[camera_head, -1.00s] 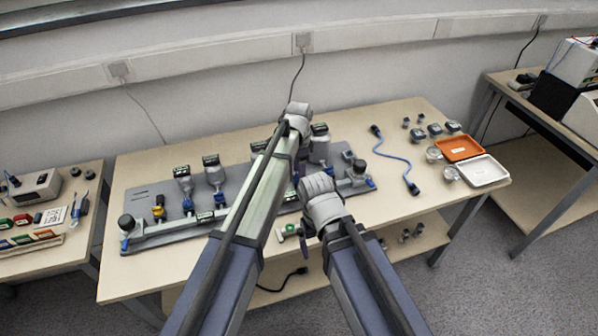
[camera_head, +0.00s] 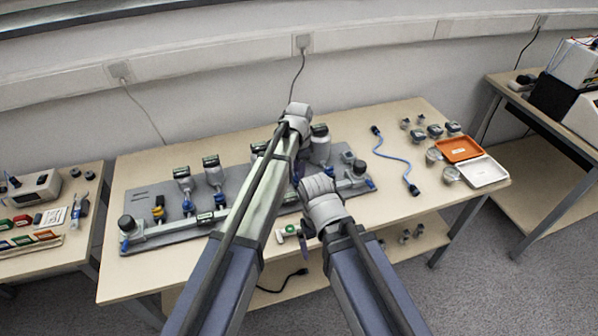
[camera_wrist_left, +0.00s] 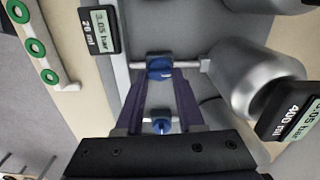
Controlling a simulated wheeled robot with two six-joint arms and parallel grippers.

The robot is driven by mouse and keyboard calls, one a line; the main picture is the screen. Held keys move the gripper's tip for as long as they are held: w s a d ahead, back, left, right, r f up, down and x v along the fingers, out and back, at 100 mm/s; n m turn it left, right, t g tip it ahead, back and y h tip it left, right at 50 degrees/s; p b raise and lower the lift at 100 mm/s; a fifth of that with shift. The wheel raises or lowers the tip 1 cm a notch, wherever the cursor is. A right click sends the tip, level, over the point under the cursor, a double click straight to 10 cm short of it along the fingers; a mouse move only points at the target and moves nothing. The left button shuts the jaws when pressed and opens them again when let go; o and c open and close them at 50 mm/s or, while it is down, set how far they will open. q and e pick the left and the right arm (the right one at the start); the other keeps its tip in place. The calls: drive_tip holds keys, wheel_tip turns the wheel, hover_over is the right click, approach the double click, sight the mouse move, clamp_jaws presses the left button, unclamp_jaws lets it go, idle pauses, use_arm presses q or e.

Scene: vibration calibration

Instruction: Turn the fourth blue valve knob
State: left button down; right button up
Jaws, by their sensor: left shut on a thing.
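The grey valve rig (camera_head: 160,232) lies on the wooden table, with blue valve knobs at its left, such as one blue knob (camera_head: 188,206). My left arm reaches across the rig and hides its middle. My left gripper (camera_head: 298,168) is mostly hidden behind the arms in the head view. In the left wrist view its dark purple fingers (camera_wrist_left: 161,80) are shut on a blue valve knob (camera_wrist_left: 159,68) at their tips. A second blue knob (camera_wrist_left: 161,126) shows between the fingers, closer to the palm.
Silver cylinders stand on the rig; one cylinder (camera_wrist_left: 240,75) with a gauge is close right of the left fingers. A gauge (camera_wrist_left: 100,30) is at their left. A blue cable (camera_head: 393,158), an orange tray (camera_head: 460,149) and a white tray (camera_head: 482,171) lie at the right.

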use_arm(q)
drive_tip(key=n, duration=0.8)
drive_tip(key=shift+w+a+n, duration=0.1)
drive_tip(key=shift+n, duration=0.2)
drive_tip(key=n, duration=0.4)
drive_tip(key=shift+a+n, duration=0.1)
drive_tip(key=shift+n, duration=2.2)
drive_tip(key=c, duration=0.5)
unclamp_jaws()
drive_tip(key=shift+r, duration=0.1)
